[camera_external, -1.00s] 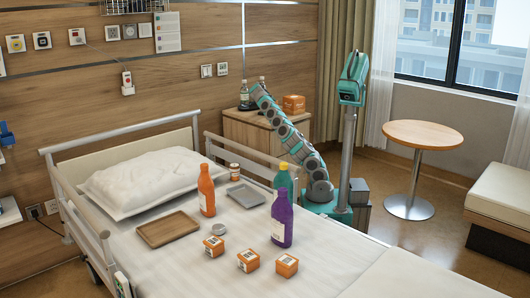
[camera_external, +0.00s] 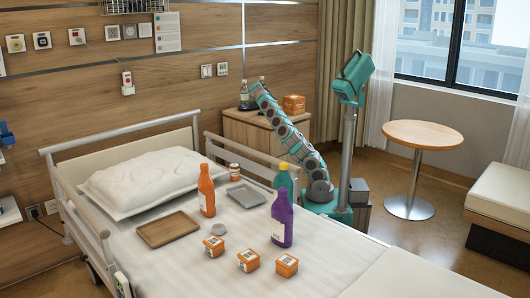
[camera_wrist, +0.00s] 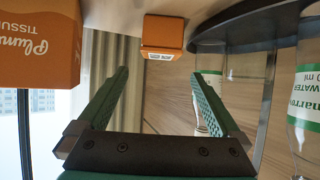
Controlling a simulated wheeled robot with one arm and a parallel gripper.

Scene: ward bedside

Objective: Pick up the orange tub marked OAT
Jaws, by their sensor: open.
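Three small orange tubs with white labels stand on the bed in the external view: a left one (camera_external: 214,246), a middle one (camera_external: 248,261) and a right one (camera_external: 287,265). Their lettering is too small to read, so I cannot tell which is marked OAT. An orange block-shaped item (camera_wrist: 162,35) with a small white label shows at the top of the wrist view, beyond my fingertips; its marking is unreadable. My gripper (camera_wrist: 160,75) is open, with nothing between its fingers. In the external view the arm's end is by the bedside cabinet, away from the bed tubs.
An orange tissue box (camera_wrist: 38,45) and water bottles (camera_wrist: 304,100) are close around my gripper at the cabinet (camera_external: 250,130). The bed (camera_external: 150,270) carries an orange bottle (camera_external: 207,190), a purple bottle (camera_external: 281,220), a green bottle (camera_external: 283,177), a brown tray (camera_external: 168,229) and a grey tray (camera_external: 247,195).

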